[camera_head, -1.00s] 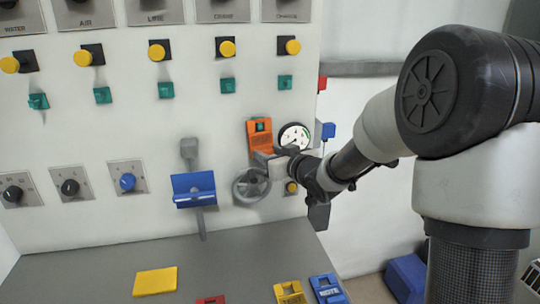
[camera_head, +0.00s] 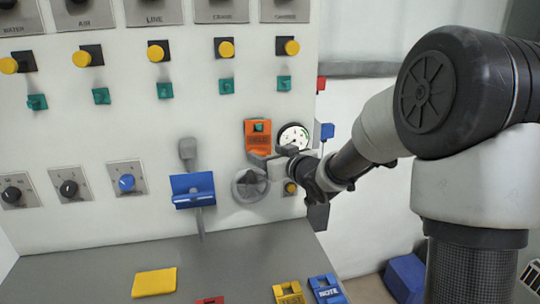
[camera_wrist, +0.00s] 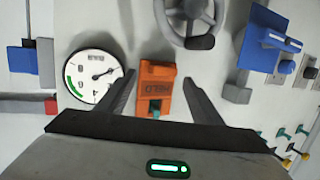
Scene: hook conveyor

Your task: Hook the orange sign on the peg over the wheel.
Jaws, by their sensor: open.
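The orange sign (camera_head: 258,137) is flat against the white panel, above the grey wheel (camera_head: 249,186). A green peg (camera_head: 259,126) shows through its upper opening, so the sign appears to hang on it. My gripper (camera_head: 262,157) is at the sign's lower edge, above and right of the wheel. In the wrist view the fingers are spread and the orange sign (camera_wrist: 157,92) lies between them, with gaps visible on both sides. The wheel also shows in the wrist view (camera_wrist: 188,18), and the green peg (camera_wrist: 155,113) shows at the sign's near end.
A round gauge (camera_head: 294,137) is just right of the sign. A blue holder (camera_head: 193,189) is left of the wheel. Yellow knobs and other green pegs line the panel above. A yellow plate (camera_head: 154,282) and several tags lie on the grey ledge (camera_head: 90,265).

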